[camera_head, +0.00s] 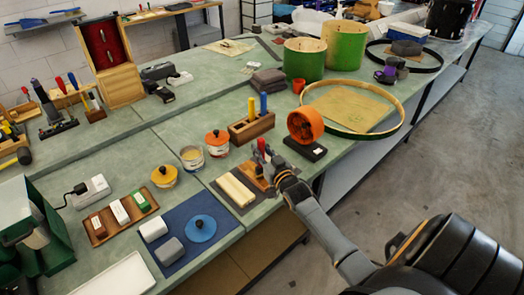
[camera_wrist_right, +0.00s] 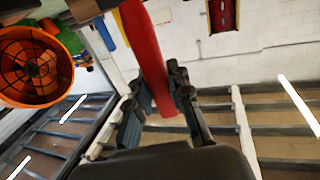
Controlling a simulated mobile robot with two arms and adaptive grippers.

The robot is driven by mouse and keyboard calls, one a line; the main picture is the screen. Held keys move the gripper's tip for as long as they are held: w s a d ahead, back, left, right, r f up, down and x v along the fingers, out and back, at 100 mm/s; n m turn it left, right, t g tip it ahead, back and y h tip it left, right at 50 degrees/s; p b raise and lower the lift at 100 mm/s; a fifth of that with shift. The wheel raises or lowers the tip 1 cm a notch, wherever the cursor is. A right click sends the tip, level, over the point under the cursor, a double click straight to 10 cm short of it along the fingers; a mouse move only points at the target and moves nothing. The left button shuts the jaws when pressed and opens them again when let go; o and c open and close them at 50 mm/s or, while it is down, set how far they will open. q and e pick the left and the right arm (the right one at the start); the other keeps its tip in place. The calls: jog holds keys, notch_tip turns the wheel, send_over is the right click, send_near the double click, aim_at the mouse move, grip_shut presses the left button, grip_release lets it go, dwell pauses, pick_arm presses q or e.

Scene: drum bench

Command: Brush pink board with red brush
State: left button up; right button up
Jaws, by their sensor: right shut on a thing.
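My right gripper (camera_head: 278,171) is at the front edge of the bench, shut on the red handle of the brush (camera_head: 261,146). In the right wrist view the red brush handle (camera_wrist_right: 148,58) stands between the two fingers (camera_wrist_right: 160,98); its bristles cannot be made out. A pale cream board (camera_head: 235,190) lies on a dark mat just left of the gripper, with a brown wooden piece beside it. No board looks clearly pink. Whether the brush touches any board cannot be told. My left gripper is not in view.
An orange fan (camera_head: 305,125) stands just behind the right gripper and also shows in the wrist view (camera_wrist_right: 40,68). A wooden block with blue and yellow handles (camera_head: 251,126) and lidded tins (camera_head: 217,142) stand behind the board. A blue mat (camera_head: 178,222) holds grey blocks to the left.

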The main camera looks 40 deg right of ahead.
jog(key=shift+w+a+b, duration=0.1)
jog(key=shift+w+b, duration=0.35)
jog(key=shift+w, duration=0.95)
jog(key=shift+w+a+b, duration=0.1)
jog(key=shift+w+b, duration=0.65)
jog(key=shift+w, duration=0.65)
jog(key=shift+w+a+b, duration=0.15)
jog(key=shift+w+b, duration=0.8)
jog(key=shift+w, duration=0.55)
